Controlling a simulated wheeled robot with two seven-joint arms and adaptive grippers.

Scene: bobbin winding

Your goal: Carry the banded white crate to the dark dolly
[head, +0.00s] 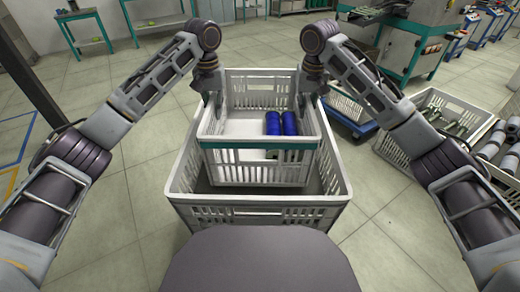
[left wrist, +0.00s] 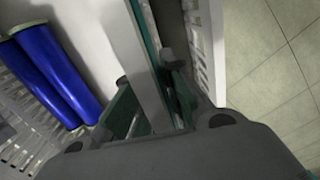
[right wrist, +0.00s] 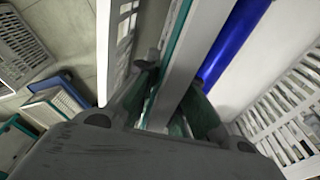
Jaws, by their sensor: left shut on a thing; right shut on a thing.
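The banded white crate (head: 262,170) has a teal band around its rim and holds blue rolls (head: 281,123) at its right side. My left gripper (head: 211,108) is shut on its left wall, and the left wrist view shows the fingers around the teal rim (left wrist: 142,28). My right gripper (head: 304,104) is shut on its right wall; the rim also shows in the right wrist view (right wrist: 180,42). The crate looks level, within the outline of a larger pale crate (head: 258,212). I cannot tell whether it rests inside or hangs above. I cannot make out a dark dolly.
A blue dolly (head: 366,127) stands behind to the right. A pale crate of metal parts (head: 450,105) stands at the right. A green-grey machine (head: 412,45) and green tables (head: 82,22) are further back. The tiled floor (head: 135,190) at left is clear.

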